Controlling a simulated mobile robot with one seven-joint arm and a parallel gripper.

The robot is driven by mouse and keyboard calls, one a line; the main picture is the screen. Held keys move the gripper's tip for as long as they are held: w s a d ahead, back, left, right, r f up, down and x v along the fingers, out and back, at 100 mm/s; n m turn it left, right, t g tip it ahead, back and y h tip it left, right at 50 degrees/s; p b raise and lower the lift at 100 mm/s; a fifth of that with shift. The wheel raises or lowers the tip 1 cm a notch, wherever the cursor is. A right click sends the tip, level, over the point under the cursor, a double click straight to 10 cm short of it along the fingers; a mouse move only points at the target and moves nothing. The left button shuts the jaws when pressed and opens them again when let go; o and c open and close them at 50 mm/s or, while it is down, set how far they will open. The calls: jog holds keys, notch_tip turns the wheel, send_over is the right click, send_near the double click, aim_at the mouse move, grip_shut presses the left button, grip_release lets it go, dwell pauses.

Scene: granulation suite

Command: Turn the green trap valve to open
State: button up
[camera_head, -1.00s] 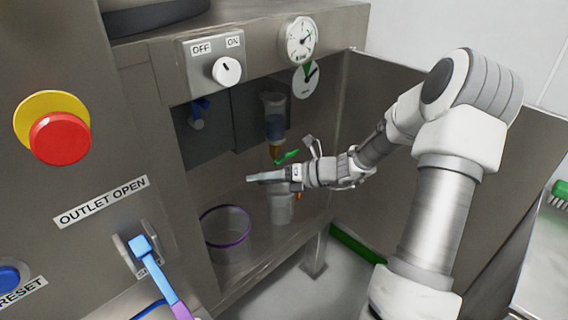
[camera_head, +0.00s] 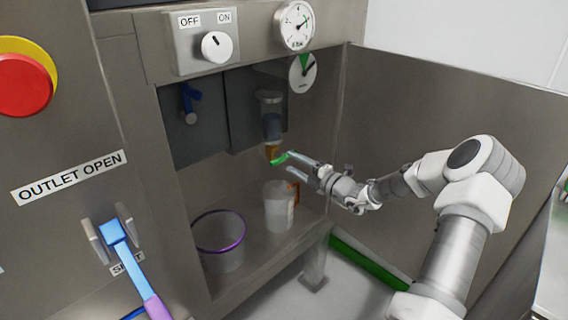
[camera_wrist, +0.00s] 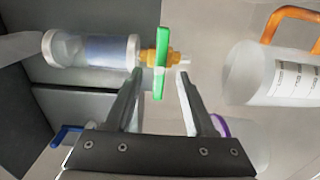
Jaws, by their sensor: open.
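The green trap valve handle (camera_head: 279,159) sits on an orange-brown fitting below a clear cylindrical trap (camera_head: 271,115). In the wrist view the green handle (camera_wrist: 160,70) lies across the fitting, just ahead of the fingertips, with the trap (camera_wrist: 92,50) to the left. My gripper (camera_head: 289,163) reaches in from the right, right beside the handle. In the wrist view my gripper (camera_wrist: 160,84) has its two fingers apart, with the handle's lower end between or just beyond the tips. I cannot tell whether they touch it.
A clear jug with an orange handle (camera_head: 279,207) stands below the valve. A purple-rimmed container (camera_head: 219,258) stands left of it. A blue valve (camera_head: 190,97) is on the back wall. A switch box (camera_head: 205,40) and gauges are above; a side panel (camera_head: 420,120) is at right.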

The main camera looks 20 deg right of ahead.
aim_at(286, 158)
jog(key=b+x, duration=0.1)
jog(key=x, duration=0.4)
grip_shut()
